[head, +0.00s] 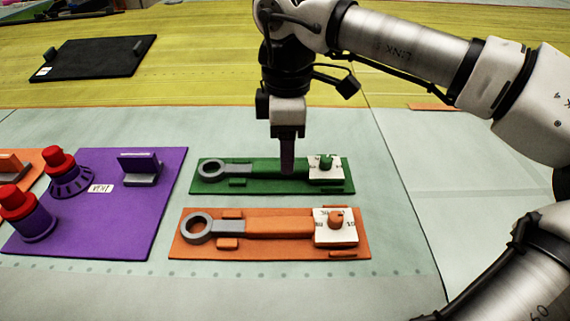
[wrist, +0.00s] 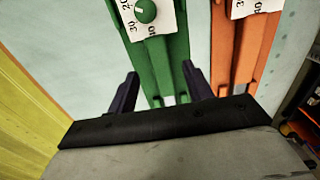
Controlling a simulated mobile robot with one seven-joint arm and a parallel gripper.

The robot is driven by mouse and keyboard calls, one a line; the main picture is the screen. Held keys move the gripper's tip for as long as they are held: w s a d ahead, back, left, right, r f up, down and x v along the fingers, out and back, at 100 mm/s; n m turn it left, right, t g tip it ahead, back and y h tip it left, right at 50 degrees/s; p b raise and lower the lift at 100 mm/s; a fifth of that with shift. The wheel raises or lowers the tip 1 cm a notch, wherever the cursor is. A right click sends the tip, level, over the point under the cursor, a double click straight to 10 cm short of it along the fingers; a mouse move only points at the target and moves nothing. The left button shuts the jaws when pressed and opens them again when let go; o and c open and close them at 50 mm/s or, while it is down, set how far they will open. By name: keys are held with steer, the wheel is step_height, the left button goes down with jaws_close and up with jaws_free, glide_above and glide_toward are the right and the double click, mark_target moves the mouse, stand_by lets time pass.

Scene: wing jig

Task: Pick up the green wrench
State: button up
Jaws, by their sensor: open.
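The green wrench (head: 262,167) lies in its green holder (head: 205,184), with its grey ring end at the left and a white dial card with a green knob (head: 326,161) at the right. My gripper (head: 287,172) points straight down over the middle of the green handle. In the wrist view my gripper (wrist: 160,92) is open, with one dark finger on each side of the green wrench (wrist: 160,65). The ring end is hidden in that view. I cannot tell whether the fingers touch the handle.
An orange wrench (head: 280,228) lies in an orange holder (head: 190,250) just in front. A purple board (head: 125,220) with red-topped knobs (head: 58,160) is at the left. A black board (head: 95,60) lies at the back left. The table at the right (head: 450,170) is mostly clear.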

mark_target(271, 169)
steer(key=shift+f, duration=1.55)
steer(key=shift+c, duration=0.4)
steer(key=shift+r, duration=0.1)
jaws_close()
